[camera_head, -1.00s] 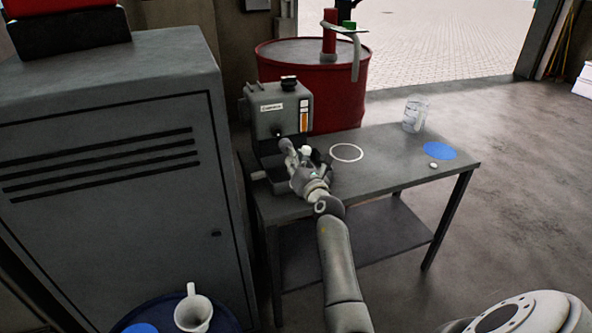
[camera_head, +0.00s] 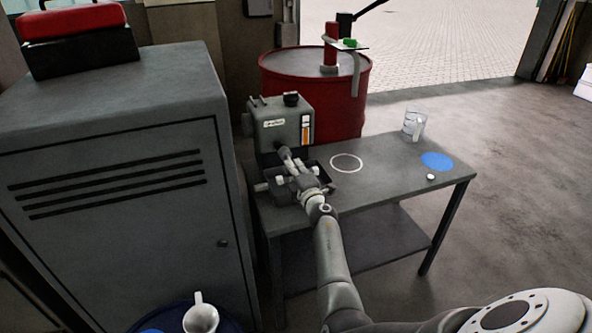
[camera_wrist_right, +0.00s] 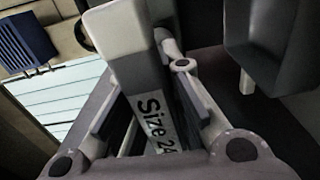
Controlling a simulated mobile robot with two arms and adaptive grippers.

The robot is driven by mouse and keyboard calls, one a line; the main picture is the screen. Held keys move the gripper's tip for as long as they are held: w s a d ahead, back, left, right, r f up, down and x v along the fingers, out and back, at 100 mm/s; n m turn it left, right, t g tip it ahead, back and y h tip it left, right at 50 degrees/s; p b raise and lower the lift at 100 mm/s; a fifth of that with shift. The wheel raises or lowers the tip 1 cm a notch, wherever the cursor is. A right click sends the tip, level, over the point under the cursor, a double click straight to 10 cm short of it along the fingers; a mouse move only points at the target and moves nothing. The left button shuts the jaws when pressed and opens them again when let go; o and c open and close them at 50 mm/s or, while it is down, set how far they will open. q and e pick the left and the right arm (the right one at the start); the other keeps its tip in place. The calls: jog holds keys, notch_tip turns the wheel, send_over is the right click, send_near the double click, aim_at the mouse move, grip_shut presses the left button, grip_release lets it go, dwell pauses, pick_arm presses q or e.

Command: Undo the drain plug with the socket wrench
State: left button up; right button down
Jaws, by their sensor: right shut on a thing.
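My right gripper (camera_head: 301,176) is in front of the grey engine unit (camera_head: 277,128) on the bench. It is shut on the socket wrench (camera_wrist_right: 160,125), a grey bar with a white "Size 24" label in the right wrist view. In the head view the wrench's pale bar (camera_head: 287,160) slants up from the gripper towards the unit's lower front. I cannot tell whether the wrench touches the drain plug, as the plug cannot be made out. My left gripper is not in view.
A dark tray (camera_head: 260,189) lies below the unit. The bench (camera_head: 386,178) bears a white ring, a clear beaker (camera_head: 414,124), a blue disc (camera_head: 437,161) and a small white cap (camera_head: 431,177). A red drum (camera_head: 335,95) stands behind; a grey cabinet (camera_head: 110,235) stands left.

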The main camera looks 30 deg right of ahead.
jog(key=shift+x, duration=0.95)
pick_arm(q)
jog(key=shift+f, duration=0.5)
pick_arm(e)
jog(key=shift+f, duration=0.15)
jog(key=shift+s, duration=0.1)
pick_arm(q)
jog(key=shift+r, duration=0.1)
pick_arm(e)
jog(key=shift+a, duration=0.15)
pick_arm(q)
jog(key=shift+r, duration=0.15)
